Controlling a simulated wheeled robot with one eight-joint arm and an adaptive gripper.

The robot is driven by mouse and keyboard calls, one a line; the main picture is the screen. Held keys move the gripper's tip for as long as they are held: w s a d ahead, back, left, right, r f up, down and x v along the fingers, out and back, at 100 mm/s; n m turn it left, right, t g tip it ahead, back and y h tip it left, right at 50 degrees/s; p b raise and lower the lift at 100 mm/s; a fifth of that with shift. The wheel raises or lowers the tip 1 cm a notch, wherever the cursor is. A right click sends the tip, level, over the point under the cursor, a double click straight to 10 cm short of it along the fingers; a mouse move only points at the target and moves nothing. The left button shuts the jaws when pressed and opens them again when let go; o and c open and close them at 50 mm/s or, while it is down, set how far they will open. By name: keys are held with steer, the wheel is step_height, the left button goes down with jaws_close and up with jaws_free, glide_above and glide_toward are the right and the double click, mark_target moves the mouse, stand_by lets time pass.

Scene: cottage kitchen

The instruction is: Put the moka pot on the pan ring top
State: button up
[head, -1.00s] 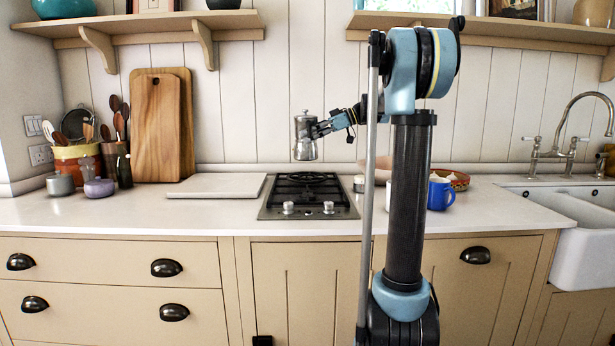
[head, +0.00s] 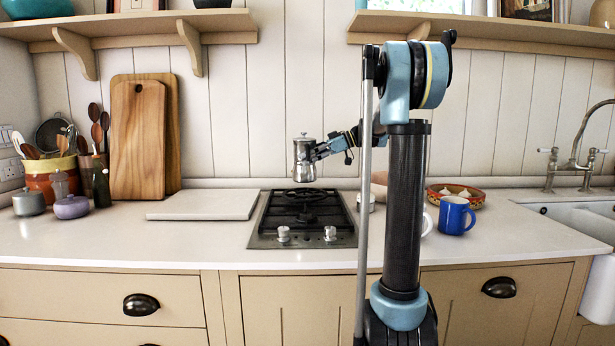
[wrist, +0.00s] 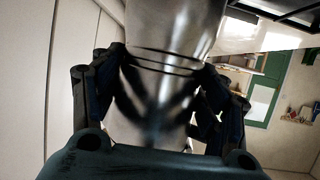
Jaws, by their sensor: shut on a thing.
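The moka pot (head: 304,160) is silver metal with a dark lid knob. It is upright in the head view, above the rear part of the two-ring hob (head: 259,235). My gripper (head: 314,152) is shut on it from the right side. In the wrist view the pot (wrist: 165,35) fills the middle, with the dark fingers of my gripper (wrist: 155,100) on both sides of it. The rear pan ring (head: 308,193) shows just below the pot, and there seems to be a small gap; exact height is hard to judge.
A pale board (head: 205,205) lies left of the hob, with wooden boards (head: 138,140) leaning behind. A blue mug (head: 455,215) and a patterned bowl (head: 470,197) stand to the right. A wooden shelf (head: 130,28) hangs above at the left.

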mark_target(308, 169)
steer(key=shift+s+a+f, duration=0.1)
steer(key=shift+f, duration=2.5)
steer(key=o, duration=1.9)
steer(key=v, duration=1.2)
steer(key=shift+r, duration=0.15)
